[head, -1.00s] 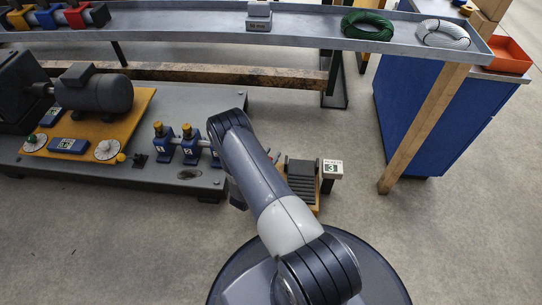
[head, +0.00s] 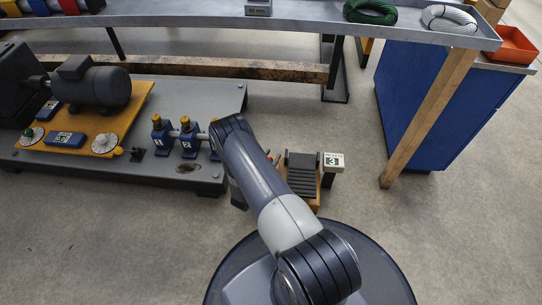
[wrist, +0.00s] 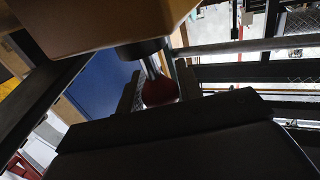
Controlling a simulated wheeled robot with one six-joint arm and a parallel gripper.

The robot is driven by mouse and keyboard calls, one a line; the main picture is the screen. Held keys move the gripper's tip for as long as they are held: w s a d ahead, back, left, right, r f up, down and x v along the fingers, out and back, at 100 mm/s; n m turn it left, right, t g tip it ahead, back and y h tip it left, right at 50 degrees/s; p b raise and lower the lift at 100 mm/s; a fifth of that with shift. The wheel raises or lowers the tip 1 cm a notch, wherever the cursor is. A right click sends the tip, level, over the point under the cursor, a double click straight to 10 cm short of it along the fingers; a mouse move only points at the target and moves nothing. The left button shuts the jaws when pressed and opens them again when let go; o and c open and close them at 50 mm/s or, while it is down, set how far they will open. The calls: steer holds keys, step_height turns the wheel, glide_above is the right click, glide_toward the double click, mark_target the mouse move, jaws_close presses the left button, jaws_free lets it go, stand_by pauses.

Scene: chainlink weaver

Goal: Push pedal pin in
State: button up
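The pedal (head: 302,172) has a black ribbed plate on a yellow-brown base and stands on the floor right of my arm, in the head view. In the wrist view a pin with a dark red ball knob (wrist: 159,91) sticks out of a black collar (wrist: 140,49) on a tan block (wrist: 95,25). My gripper (wrist: 159,88) has one dark finger on each side of the knob. Whether the fingers touch the knob is unclear. In the head view my arm hides the gripper and the pin. How far the pin is in cannot be seen.
A sign with a 3 (head: 334,160) stands right of the pedal. A low grey platform (head: 105,167) with a motor (head: 93,85) and blue numbered blocks (head: 162,138) is at left. A steel shelf (head: 300,30), wooden post (head: 428,125) and blue cabinet (head: 437,112) stand beyond. Floor at right is clear.

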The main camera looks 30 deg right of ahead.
steer(key=o, duration=0.3)
steer(key=shift+o, duration=0.2)
steer(key=shift+r, duration=0.1)
steer(key=p+v, duration=0.3)
steer(key=v, duration=0.7)
steer(key=shift+s+a, duration=0.2)
steer(key=shift+a, duration=0.15)
steer(key=b+x, duration=0.3)
steer(key=x, duration=0.8)
steer(key=shift+d, duration=0.15)
steer(key=r+p, duration=0.1)
steer(key=r, duration=0.2)
steer(key=shift+a+p, duration=0.2)
steer(key=shift+p, duration=0.15)
steer(key=shift+r, duration=0.6)
steer(key=shift+f, duration=0.1)
